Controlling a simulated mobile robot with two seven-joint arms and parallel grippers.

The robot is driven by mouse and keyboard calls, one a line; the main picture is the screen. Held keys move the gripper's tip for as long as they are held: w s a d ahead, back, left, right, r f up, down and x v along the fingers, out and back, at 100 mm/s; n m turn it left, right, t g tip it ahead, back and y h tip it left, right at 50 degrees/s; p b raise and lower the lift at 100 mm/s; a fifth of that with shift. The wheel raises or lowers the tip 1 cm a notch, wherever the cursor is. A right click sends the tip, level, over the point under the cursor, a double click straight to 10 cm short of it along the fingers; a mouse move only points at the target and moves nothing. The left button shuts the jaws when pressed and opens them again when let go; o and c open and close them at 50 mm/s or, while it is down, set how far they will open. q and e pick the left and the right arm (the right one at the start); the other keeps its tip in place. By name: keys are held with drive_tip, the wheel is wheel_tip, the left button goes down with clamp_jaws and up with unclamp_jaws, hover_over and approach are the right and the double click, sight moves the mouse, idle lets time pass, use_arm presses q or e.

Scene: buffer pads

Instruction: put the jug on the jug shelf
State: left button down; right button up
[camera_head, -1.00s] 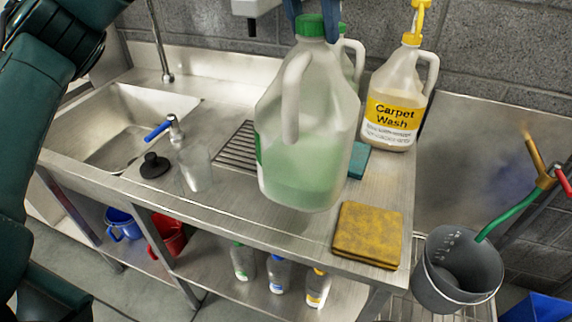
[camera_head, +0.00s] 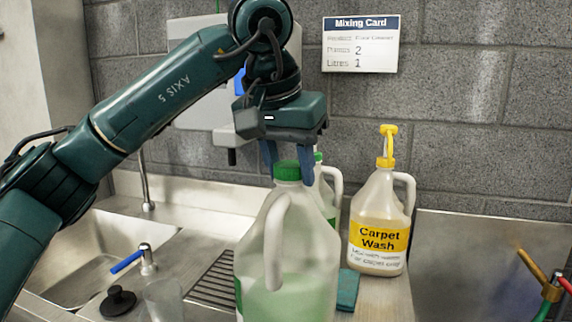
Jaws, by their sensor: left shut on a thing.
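My left gripper (camera_head: 289,172) comes down from above and is shut on the green cap of a translucent white jug (camera_head: 315,262) with pale green liquid inside. The jug hangs upright below the gripper, over the front of the steel counter. Its base is cut off by the lower picture edge, so I cannot tell how high it is. A second green-capped jug (camera_head: 329,199) stands behind it, partly hidden. My right gripper is not in view. No jug shelf can be made out in this view.
A Carpet Wash jug (camera_head: 378,225) with a yellow pump stands close at the right, beside a teal pad (camera_head: 347,290). The sink (camera_head: 80,262), a blue-levered tap (camera_head: 147,260), a black plug (camera_head: 118,302) and a clear cup (camera_head: 164,300) are at left. A mixing card (camera_head: 360,44) hangs on the wall.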

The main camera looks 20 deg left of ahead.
sight(290, 210)
use_arm(q)
drive_tip(key=shift+f+b, duration=0.3)
drive_tip(key=shift+f, duration=2.95)
drive_tip(key=c, duration=1.3)
unclamp_jaws()
drive_tip(key=shift+f, duration=0.3)
drive_tip(key=shift+c, duration=0.2)
drive_tip(key=o, duration=0.5)
drive_tip(key=shift+c, duration=0.2)
drive_tip(key=shift+r, duration=0.1)
